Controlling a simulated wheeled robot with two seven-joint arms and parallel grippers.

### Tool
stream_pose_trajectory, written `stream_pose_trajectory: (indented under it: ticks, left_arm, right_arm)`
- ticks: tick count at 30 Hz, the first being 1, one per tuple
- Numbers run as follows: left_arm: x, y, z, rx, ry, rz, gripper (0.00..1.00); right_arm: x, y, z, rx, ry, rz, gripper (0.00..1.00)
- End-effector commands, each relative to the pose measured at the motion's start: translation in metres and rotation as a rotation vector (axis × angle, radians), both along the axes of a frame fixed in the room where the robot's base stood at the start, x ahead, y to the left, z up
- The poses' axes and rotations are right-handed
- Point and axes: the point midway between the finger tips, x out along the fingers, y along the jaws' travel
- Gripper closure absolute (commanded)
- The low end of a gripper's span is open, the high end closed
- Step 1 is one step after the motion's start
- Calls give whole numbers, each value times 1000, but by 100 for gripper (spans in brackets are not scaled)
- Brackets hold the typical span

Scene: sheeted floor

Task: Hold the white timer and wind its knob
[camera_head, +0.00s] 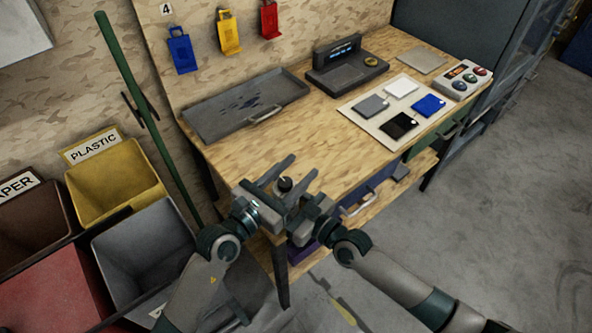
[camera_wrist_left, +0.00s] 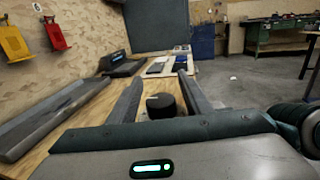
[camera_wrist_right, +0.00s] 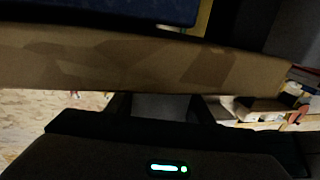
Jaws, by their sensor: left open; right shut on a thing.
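The timer's round black knob (camera_head: 285,184) shows between the two spread fingers of my left gripper (camera_head: 303,165) in the head view. In the left wrist view the knob (camera_wrist_left: 161,105) stands between those fingers, with a gap on its left side; contact on the right cannot be told. My left gripper is open. My right gripper (camera_head: 302,213) is shut on the timer, whose pale body (camera_wrist_right: 163,106) shows between its fingers in the right wrist view. In the head view the grippers hide most of the timer's body. Both grippers are in front of the workbench's near edge.
The wooden workbench (camera_head: 275,142) carries a grey tray (camera_head: 215,121), a dark scale-like device (camera_head: 345,75), a white board with colored squares (camera_head: 372,118) and a button box (camera_head: 466,78). Bins, including a yellow one (camera_head: 112,184), stand at left. Bare bench top lies beyond my grippers.

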Motion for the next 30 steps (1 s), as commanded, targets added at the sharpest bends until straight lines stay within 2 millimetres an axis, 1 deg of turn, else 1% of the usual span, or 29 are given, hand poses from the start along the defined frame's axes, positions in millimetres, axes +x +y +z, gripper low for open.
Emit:
stream_pose_trajectory:
  ticks: [1, 2, 3, 5, 6, 17, 30]
  left_arm:
    - [0, 0, 0, 0, 0, 0, 55]
    - [0, 0, 0, 0, 0, 0, 62]
    - [0, 0, 0, 0, 0, 0, 72]
    - [0, 0, 0, 0, 0, 0, 86]
    - [0, 0, 0, 0, 0, 0, 96]
    - [-1, -1, 0, 1, -2, -15, 97]
    - [-4, -6, 2, 2, -8, -138, 97]
  right_arm:
    - [0, 0, 0, 1, -1, 0, 79]
    - [0, 0, 0, 1, -1, 0, 79]
    - [0, 0, 0, 1, -1, 0, 79]
    - [0, 0, 0, 1, -1, 0, 79]
    - [0, 0, 0, 1, -1, 0, 79]
    - [0, 0, 0, 1, -1, 0, 79]
    - [0, 1, 0, 1, 1, 1, 79]
